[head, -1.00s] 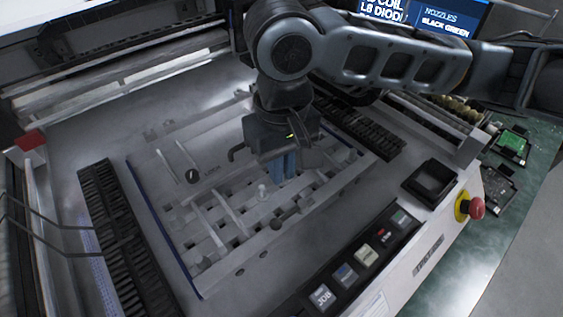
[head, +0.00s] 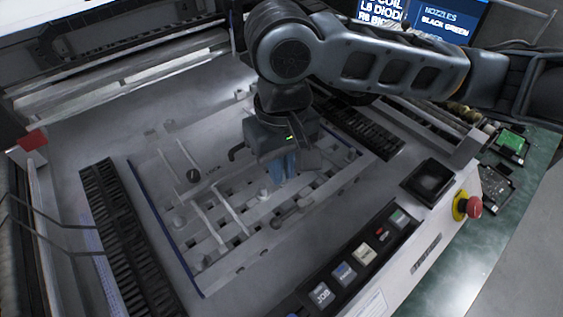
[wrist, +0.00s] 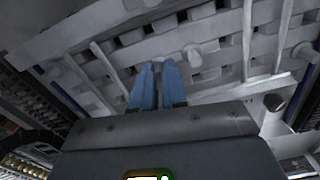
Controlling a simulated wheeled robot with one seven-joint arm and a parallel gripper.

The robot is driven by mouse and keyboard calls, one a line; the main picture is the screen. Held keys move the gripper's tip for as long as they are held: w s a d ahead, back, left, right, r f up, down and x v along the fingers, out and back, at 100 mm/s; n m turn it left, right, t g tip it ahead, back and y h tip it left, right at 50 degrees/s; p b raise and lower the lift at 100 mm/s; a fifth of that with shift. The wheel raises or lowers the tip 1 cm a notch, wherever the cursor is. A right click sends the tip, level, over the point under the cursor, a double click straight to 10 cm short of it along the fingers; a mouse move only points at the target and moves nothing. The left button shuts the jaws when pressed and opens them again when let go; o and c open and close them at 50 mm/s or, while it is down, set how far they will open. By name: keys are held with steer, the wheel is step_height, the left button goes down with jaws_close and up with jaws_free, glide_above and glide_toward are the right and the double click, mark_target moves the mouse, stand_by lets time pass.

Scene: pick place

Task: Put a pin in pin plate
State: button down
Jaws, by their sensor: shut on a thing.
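The pin plate (head: 222,262) is a light grey slotted grid with raised bars, lying on the machine bed. My gripper (head: 283,172), with blue fingers, points down over the right-hand part of the plate. In the wrist view its fingertips (wrist: 158,68) are close together, shut on a pin that the fingers almost wholly hide. A pale round pin (wrist: 192,54) shows on the plate just beyond the right fingertip. A darker cylindrical knob (wrist: 274,102) stands further right. I cannot tell whether the held pin touches the plate.
Black slotted racks stand left (head: 112,225) and right (head: 365,130) of the plate. A button panel (head: 355,265), a black square tray (head: 430,180) and a red emergency stop button (head: 474,206) are along the front right.

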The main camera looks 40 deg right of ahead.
stand_by(0.3)
steer(key=c, duration=1.1)
jaws_free()
steer(key=c, duration=0.3)
steer(key=shift+c, duration=0.2)
step_height(320, 180, up, 7)
steer(key=p, duration=0.7)
